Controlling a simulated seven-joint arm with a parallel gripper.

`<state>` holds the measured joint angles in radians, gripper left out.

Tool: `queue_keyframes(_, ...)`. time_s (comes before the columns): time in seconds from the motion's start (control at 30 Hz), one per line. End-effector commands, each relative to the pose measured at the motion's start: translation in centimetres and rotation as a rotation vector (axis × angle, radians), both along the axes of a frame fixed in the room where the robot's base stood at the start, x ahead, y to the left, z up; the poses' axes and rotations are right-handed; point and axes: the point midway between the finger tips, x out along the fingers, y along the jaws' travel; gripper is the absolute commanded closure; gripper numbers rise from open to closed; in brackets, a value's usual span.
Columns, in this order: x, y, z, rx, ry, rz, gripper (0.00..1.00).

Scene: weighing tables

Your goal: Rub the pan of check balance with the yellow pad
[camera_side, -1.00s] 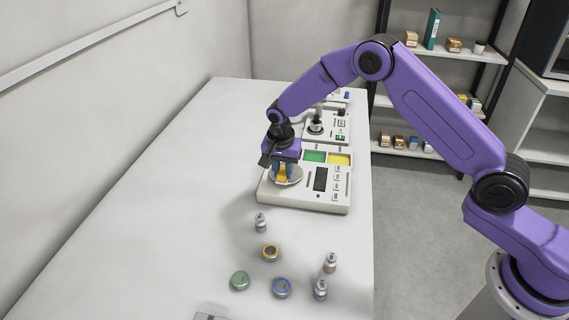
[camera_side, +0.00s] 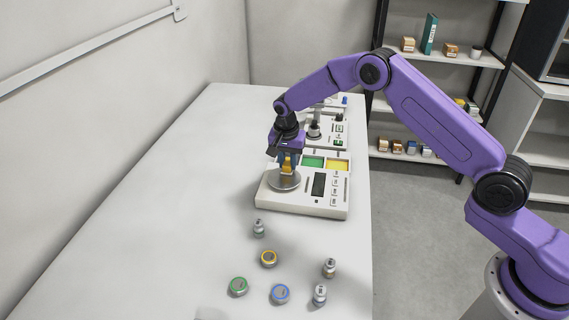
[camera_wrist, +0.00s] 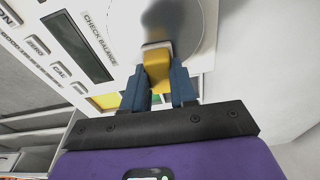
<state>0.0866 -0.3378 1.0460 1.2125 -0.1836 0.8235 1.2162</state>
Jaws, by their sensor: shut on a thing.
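The check balance (camera_side: 302,205) is a white unit with a dark display, and its name is printed beside the display in the wrist view (camera_wrist: 97,38). Its round grey pan (camera_side: 284,183) sits on the left part of the unit; it also shows in the wrist view (camera_wrist: 125,20). My gripper (camera_side: 288,164) points down over the pan's far part and is shut on the yellow pad (camera_wrist: 158,75). The pad has a pale lower edge. I cannot tell whether that edge touches the pan.
Green (camera_side: 313,162) and yellow (camera_side: 338,165) panels lie behind the balance, with another instrument (camera_side: 325,130) farther back. Small bottles (camera_side: 258,229) and colour-ringed round pieces, one yellow (camera_side: 269,259), stand in front. The table's left side is clear.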

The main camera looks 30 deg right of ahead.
Motion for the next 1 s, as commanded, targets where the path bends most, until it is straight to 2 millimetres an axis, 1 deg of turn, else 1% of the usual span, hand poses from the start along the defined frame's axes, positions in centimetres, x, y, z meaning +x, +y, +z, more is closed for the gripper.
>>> queue_keyframes(0.03, -0.5, 0.8, 0.0, 0.000, 0.001, 0.007, 0.98)
queue_keyframes(0.3, -2.2, 2.6, 0.0, 0.000, 0.003, 0.007, 0.98)
queue_keyframes(0.77, -4.8, 5.1, 0.0, 0.000, 0.001, 0.006, 0.98)
queue_keyframes(0.8, -4.9, 5.2, 0.0, 0.000, 0.001, 0.006, 0.98)
queue_keyframes(1.0, -3.6, 3.9, -0.1, 0.001, 0.001, 0.002, 0.98)
